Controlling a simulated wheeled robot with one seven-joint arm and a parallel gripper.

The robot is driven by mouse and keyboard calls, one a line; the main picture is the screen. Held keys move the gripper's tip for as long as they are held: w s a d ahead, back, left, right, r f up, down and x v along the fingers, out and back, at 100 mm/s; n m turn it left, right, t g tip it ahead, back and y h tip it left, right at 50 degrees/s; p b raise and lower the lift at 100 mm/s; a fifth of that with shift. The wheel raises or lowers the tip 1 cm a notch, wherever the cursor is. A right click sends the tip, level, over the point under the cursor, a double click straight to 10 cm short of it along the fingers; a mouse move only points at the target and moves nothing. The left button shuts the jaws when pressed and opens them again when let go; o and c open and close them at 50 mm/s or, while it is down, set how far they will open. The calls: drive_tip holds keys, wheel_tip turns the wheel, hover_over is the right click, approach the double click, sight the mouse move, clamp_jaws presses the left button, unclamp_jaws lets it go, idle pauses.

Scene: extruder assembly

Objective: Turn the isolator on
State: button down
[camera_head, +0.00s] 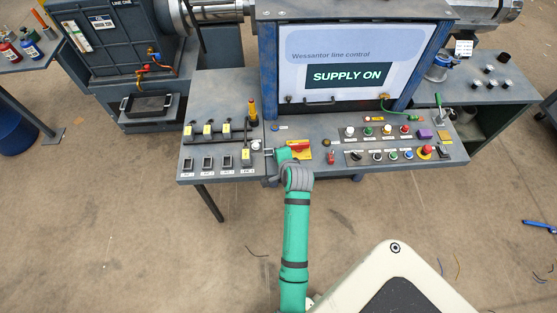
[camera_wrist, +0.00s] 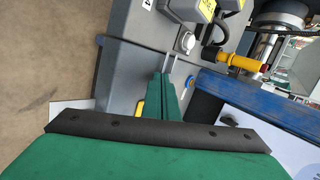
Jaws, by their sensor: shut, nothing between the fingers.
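The isolator (camera_head: 300,147) is a red handle on a yellow plate, on the sloped desk below the screen. Its handle appears to lie roughly crosswise. The screen (camera_head: 347,75) reads "SUPPLY ON". My gripper (camera_head: 267,152) is at the left of the isolator, close to the desk, and partly covers the plate's left side. In the wrist view my gripper (camera_wrist: 170,64) is shut and empty, its narrow tips over the grey desk. A yellow edge (camera_wrist: 140,107) shows beside the fingers there; the red handle is hidden in that view.
Left of my gripper are switches with yellow tags (camera_head: 227,128) and an upright yellow-handled lever (camera_head: 252,110). Right of the isolator are rows of coloured buttons (camera_head: 387,130) and a red mushroom button (camera_head: 426,150). The floor before the desk is mostly clear.

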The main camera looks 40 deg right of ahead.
drive_tip(key=shift+s, duration=0.25)
